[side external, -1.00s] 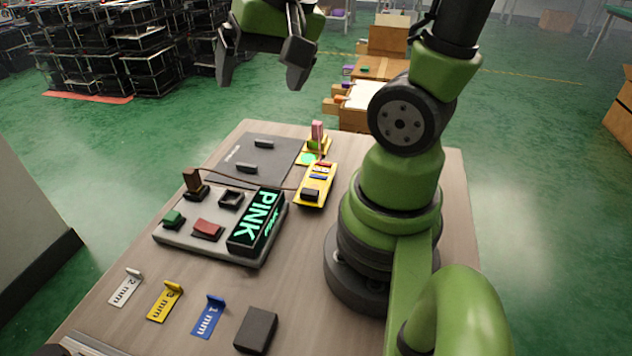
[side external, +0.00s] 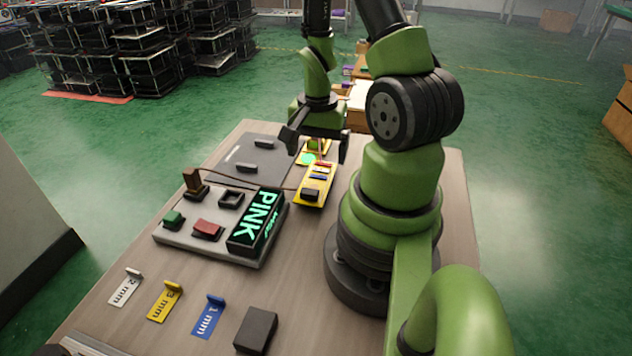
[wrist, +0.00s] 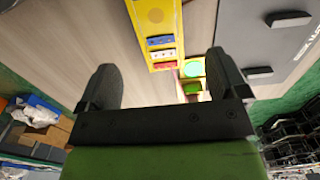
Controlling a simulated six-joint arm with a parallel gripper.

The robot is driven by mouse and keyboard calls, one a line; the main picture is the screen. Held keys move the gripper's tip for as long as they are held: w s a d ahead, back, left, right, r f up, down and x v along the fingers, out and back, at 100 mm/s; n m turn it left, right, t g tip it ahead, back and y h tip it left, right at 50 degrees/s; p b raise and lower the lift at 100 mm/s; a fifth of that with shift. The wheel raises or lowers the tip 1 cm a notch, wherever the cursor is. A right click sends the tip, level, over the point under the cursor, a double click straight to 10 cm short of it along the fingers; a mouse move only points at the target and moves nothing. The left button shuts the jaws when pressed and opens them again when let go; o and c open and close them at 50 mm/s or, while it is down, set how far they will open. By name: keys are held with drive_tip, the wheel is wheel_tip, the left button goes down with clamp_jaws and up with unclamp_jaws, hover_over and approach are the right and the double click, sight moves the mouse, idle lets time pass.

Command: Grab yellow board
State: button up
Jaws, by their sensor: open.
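The yellow board (side external: 317,186) lies on the table in the middle of the side view, with red and blue strips and a dark block on it. It also shows at the top of the wrist view (wrist: 155,17). My gripper (side external: 316,148) points down above the far end of the board. Its fingers are spread apart with nothing between them, and they also show in the wrist view (wrist: 163,78). It appears to be above the board, not touching it. A smaller yellow fixture with a bright green disc (side external: 308,159) stands just behind the board, partly hidden by my gripper.
A grey panel with a lit PINK display (side external: 258,220) lies left of the board, and a cable runs toward the board. A dark grey plate (side external: 235,172) lies at the back left. White, yellow (side external: 165,302) and blue (side external: 208,318) tags and a dark block (side external: 256,330) are in front.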

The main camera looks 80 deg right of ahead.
sight(317, 180)
drive_tip(key=shift+a+f, duration=0.2)
drive_tip(key=shift+f, duration=2.6)
drive_tip(key=c, duration=1)
